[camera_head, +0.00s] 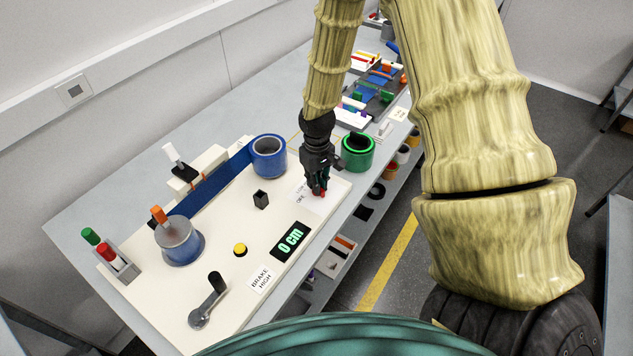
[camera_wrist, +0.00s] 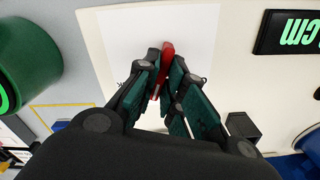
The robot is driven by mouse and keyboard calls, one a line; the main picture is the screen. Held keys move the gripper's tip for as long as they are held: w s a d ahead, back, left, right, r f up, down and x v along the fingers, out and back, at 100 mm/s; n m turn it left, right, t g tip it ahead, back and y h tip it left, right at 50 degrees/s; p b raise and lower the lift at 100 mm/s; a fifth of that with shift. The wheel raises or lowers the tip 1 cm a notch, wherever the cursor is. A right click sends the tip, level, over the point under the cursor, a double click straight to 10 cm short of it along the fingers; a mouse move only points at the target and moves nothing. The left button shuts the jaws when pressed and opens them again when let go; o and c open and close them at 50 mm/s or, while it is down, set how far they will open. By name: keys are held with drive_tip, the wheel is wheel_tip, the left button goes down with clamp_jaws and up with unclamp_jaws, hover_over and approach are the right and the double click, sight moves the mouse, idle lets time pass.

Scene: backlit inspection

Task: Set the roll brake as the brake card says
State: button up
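The brake card (camera_head: 262,280) lies at the front edge of the cream board and reads "BRAKE HIGH". A red lever (camera_wrist: 165,56) stands on a white label plate (camera_wrist: 120,38); the plate also shows in the head view (camera_head: 325,204), with small words like "LOW" and "OFF" partly legible. My gripper (camera_head: 319,190) is down over the plate. In the wrist view my gripper (camera_wrist: 168,68) has its fingertips on both sides of the red lever, seemingly shut on it. The fingers hide most of the lever and some markings, so its setting cannot be told.
A "0 cm" display (camera_head: 291,241), a black block (camera_head: 261,200), a yellow button (camera_head: 240,250) and a crank (camera_head: 207,302) are on the board. A green roll (camera_head: 358,153) stands close to my gripper's right.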

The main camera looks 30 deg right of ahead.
drive_tip(key=o, duration=0.3)
drive_tip(key=shift+r, duration=6)
